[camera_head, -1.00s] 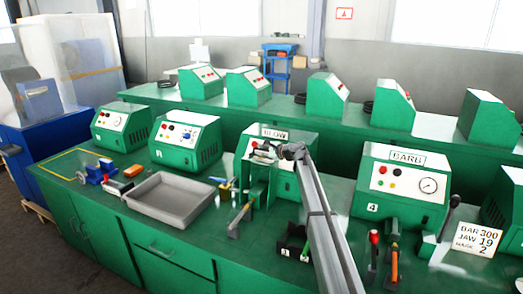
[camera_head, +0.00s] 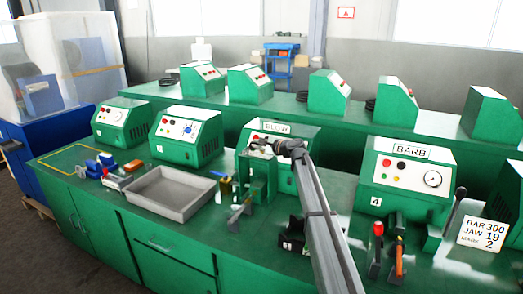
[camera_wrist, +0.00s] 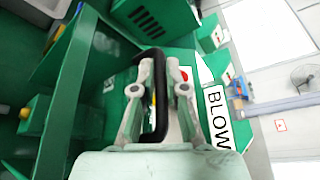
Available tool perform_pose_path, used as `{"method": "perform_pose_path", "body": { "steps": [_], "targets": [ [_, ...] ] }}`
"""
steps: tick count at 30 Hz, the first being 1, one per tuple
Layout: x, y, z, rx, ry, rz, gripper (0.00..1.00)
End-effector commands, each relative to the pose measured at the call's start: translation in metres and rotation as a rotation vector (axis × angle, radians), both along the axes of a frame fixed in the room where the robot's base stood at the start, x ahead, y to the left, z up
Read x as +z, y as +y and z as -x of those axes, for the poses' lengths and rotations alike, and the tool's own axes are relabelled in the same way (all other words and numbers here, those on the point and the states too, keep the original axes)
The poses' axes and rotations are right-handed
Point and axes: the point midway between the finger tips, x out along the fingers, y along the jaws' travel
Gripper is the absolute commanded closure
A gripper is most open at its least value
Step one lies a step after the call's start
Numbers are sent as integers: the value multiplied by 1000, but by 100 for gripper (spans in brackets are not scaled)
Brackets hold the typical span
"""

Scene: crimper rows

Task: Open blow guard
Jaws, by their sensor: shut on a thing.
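The blow machine is a green box with a BLOW label (camera_head: 276,127) on its sloped top, in the middle of the front bench. A green upright frame (camera_head: 257,178) stands at its front, apparently the guard. My gripper (camera_head: 268,146) is at the top of this frame, with my arm reaching in from the lower right. In the wrist view, my gripper (camera_wrist: 158,98) is shut on a black bar handle (camera_wrist: 158,65) that runs between its fingers. The BLOW label (camera_wrist: 217,116) shows right of the fingers. My arm and gripper hide part of the machine front.
A grey tray (camera_head: 170,192) lies left of the frame, with small tools beside it. The BARB machine (camera_head: 408,180) stands to the right, with levers and a number card (camera_head: 483,236) before it. More green machines line the back bench.

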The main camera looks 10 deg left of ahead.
Motion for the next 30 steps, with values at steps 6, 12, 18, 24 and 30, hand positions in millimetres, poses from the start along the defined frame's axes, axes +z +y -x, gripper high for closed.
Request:
{"method": "perform_pose_path", "body": {
  "steps": [6,12,18,24,30],
  "targets": [
    [1,3,9,2,-27,10,100],
    [1,3,8,2,-27,10,100],
    [1,2,8,2,-26,9,77],
    [2,1,9,2,-26,9,77],
    [5,-13,20,0,-26,9,77]
  ]
}}
